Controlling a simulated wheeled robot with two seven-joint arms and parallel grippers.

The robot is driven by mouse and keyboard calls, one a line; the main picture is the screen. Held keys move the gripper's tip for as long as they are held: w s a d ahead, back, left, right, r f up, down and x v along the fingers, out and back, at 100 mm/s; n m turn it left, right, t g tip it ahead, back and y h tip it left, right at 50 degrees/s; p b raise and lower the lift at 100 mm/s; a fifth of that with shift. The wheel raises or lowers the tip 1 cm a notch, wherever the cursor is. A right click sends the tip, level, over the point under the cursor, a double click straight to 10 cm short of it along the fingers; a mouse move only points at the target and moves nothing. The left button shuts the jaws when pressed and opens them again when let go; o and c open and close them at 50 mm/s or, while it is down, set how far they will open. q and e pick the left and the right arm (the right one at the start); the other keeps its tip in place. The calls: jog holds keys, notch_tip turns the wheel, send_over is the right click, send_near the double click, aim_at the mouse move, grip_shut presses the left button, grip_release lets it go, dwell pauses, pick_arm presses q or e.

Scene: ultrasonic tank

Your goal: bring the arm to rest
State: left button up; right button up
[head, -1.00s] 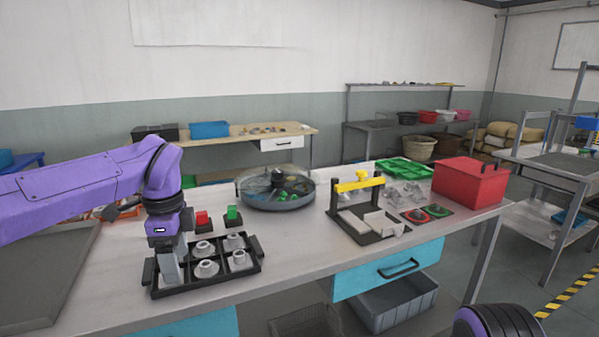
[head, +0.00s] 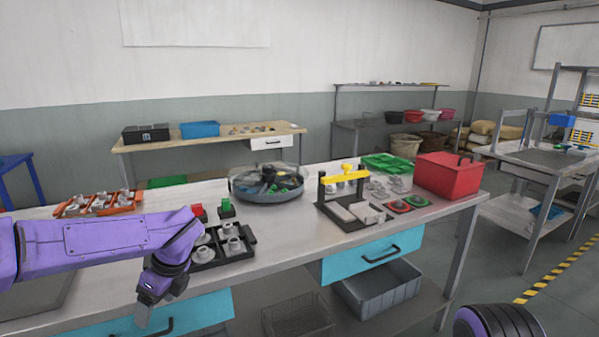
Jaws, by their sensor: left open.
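My left arm (head: 110,240) comes in from the left, low over the table's front edge. Its gripper (head: 145,314) points down in front of the table, above the blue drawer front. The fingers are small here and I see nothing held in them. The black tray (head: 235,253) with several grey flanged parts (head: 232,245) stands just right of the arm's wrist, and the arm hides its left part. My right gripper is out of view; only a purple and black part of my own body shows at the bottom right.
A round tank (head: 245,192), a black stand with a yellow top (head: 345,175) and a red bin (head: 450,180) stand on the table. Red and green buttons (head: 226,206) sit behind the black tray. An orange tray (head: 75,208) of parts is at the left.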

pick_arm(q)
jog(key=s+a+f+m+t+y, duration=0.1)
jog(key=s+f+m+t+y, duration=0.3)
jog(key=f+m, duration=0.8)
jog(key=s+a+f+m+t+y, duration=0.15)
jog(key=s+f+m, duration=0.35)
jog(key=f+m, duration=0.65)
jog(key=s+d+f+m+g+h, duration=0.1)
jog(key=s+f+m+h, duration=0.2)
jog(key=s+m, duration=0.7)
jog(key=s+d+f+m+g+h, duration=0.1)
jog(key=s+f+m+h, duration=0.3)
jog(key=s+m, duration=0.7)
notch_tip(320, 180, down, 3)
jog(key=shift+s+d+r, duration=0.15)
jog(key=shift+s+r, duration=0.05)
jog(key=shift+s, duration=0.6)
jog(key=shift+w, duration=0.15)
